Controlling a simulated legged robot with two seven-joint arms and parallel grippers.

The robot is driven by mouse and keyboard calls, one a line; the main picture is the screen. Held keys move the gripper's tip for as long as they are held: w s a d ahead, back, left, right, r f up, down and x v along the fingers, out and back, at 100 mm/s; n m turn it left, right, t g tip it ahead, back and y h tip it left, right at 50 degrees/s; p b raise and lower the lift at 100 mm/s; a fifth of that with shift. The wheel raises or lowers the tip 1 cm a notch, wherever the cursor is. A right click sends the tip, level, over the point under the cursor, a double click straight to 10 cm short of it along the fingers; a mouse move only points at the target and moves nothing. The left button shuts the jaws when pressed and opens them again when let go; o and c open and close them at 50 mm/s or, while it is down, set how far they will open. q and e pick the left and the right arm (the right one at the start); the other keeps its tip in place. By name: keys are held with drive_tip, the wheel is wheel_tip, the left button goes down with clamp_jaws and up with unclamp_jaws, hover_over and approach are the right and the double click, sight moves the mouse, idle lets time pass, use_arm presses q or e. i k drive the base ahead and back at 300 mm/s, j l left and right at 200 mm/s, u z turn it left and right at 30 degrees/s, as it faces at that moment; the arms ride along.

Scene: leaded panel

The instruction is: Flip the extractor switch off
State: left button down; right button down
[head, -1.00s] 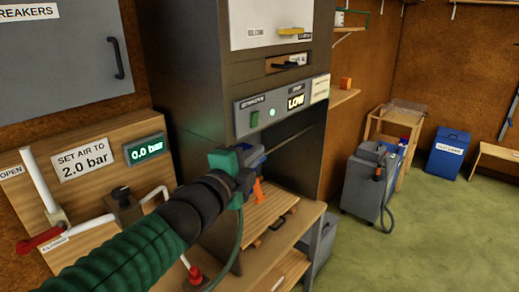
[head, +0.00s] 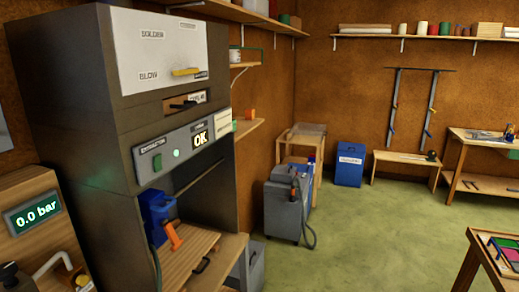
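The extractor switch (head: 157,162) is a small green rocker on the grey control panel (head: 184,146) of the dark cabinet, under the label "EXTRACTION". A round green lamp (head: 176,154) glows to its right. The picture is too small to tell which way the switch is tipped. Neither of my grippers is in view.
A 0.0 bar gauge (head: 35,213) is at the left. A grey machine with a hose (head: 287,208) stands on the floor. The green floor to the right is mostly clear.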

sight(157, 163)
drive_tip(key=l+u, duration=0.3)
drive_tip(key=k+l+u, duration=0.1)
drive_tip(key=l+u, duration=0.15)
drive_tip(key=l, duration=0.25)
drive_tip(key=k+l+u, duration=0.1)
drive_tip(key=l+u, duration=0.2)
drive_tip(key=l, duration=0.1)
